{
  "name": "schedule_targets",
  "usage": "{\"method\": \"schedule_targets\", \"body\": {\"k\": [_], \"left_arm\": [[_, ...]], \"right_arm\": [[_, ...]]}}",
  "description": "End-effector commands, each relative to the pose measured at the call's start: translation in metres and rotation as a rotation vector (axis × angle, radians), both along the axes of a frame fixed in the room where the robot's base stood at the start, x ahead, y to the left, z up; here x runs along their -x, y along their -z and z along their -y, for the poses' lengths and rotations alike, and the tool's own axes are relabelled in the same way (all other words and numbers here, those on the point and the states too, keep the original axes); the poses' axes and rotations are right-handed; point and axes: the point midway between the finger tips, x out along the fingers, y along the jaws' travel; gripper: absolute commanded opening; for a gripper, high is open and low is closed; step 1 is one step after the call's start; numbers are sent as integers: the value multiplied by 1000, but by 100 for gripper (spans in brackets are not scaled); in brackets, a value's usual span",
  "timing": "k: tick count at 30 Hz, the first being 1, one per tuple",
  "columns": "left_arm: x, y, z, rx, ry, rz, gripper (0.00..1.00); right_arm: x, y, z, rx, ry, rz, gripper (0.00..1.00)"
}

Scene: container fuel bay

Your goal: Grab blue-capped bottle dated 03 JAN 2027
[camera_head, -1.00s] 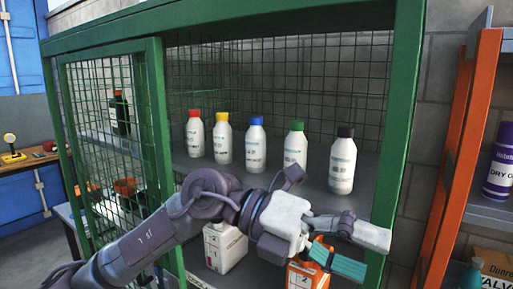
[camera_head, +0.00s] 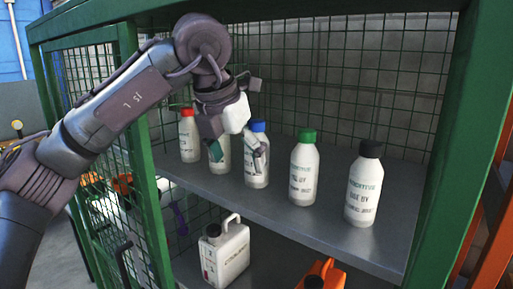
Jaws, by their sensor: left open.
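The blue-capped bottle (camera_head: 256,177) stands upright, third from the left in a row on the upper shelf (camera_head: 330,225) of a green mesh cage. Its label is too small and partly covered for me to read a date. My left gripper (camera_head: 239,156) reaches in from above, open and empty, pointing down. One finger with a teal pad is in front of the second bottle (camera_head: 219,166), whose cap is hidden. The other finger overlaps the front of the blue-capped bottle. I cannot tell whether it touches. My right gripper is not in view.
A red-capped bottle (camera_head: 189,140) stands at the left; a green-capped (camera_head: 303,175) and a black-capped bottle (camera_head: 363,190) stand at the right. Below are a white jug (camera_head: 226,255) and an orange container (camera_head: 322,274). The green cage frame (camera_head: 458,130) bounds the right.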

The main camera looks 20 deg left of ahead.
Motion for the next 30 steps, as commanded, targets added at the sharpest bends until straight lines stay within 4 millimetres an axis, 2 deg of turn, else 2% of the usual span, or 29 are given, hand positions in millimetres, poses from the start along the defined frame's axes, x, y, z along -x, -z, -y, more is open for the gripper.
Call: {"method": "schedule_targets", "body": {"k": [2,5,8,12,15,19,24,28,30], "left_arm": [[-10,-2,3,0,0,-4,83],[-18,-1,4,0,1,-3,83],[-24,-1,5,0,1,-4,83],[-44,-4,9,1,1,-5,83],[-60,-4,12,0,0,-4,83],[-67,6,13,-2,2,-4,83],[-69,12,14,0,2,-1,83],[-68,12,14,0,2,-1,83],[-68,12,14,0,2,-1,71]], "right_arm": [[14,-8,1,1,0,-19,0],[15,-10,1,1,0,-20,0],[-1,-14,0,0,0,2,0],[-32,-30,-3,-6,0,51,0],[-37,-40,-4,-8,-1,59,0],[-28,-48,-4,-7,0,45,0],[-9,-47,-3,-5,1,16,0],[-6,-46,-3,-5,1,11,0],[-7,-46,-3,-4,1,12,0]]}}
